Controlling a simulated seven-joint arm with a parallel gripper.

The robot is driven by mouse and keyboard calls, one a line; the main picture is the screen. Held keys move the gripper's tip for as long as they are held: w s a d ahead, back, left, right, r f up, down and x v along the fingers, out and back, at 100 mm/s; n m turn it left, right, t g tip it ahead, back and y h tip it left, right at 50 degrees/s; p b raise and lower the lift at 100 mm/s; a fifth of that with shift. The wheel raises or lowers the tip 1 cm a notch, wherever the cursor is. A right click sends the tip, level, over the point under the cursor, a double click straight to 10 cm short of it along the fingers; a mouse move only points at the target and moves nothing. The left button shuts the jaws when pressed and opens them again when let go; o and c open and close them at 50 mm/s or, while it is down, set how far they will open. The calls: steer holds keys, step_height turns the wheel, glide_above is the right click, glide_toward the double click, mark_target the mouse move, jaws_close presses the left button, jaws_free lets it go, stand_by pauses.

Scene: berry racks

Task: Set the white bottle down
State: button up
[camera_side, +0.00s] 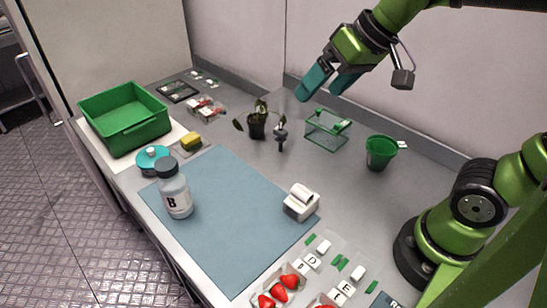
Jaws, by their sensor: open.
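The white bottle (176,196) has a dark grey cap and a label with a black letter B. It stands upright on the left part of the blue-grey mat (232,240). My gripper (322,90) is high at the upper right, well away from the bottle, above the back of the counter. Its teal fingers are apart and nothing is between them.
A green crate (125,130) and a teal round item (152,156) are near the bottle. A small plant (257,125), a clear green-edged basket (326,131) and a green bucket (380,154) stand behind the mat. A white device (301,203) is on its right; strawberries (281,291) lie in front.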

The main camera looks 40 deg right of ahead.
steer(key=s+d+f+m+t, duration=0.1)
steer(key=s+d+f+m, duration=0.1)
steer(key=s+f, duration=0.2)
steer(key=shift+s+d+m, duration=0.3)
steer(key=shift+s+m, duration=0.1)
steer(key=shift+s, duration=0.25)
stand_by(0.7)
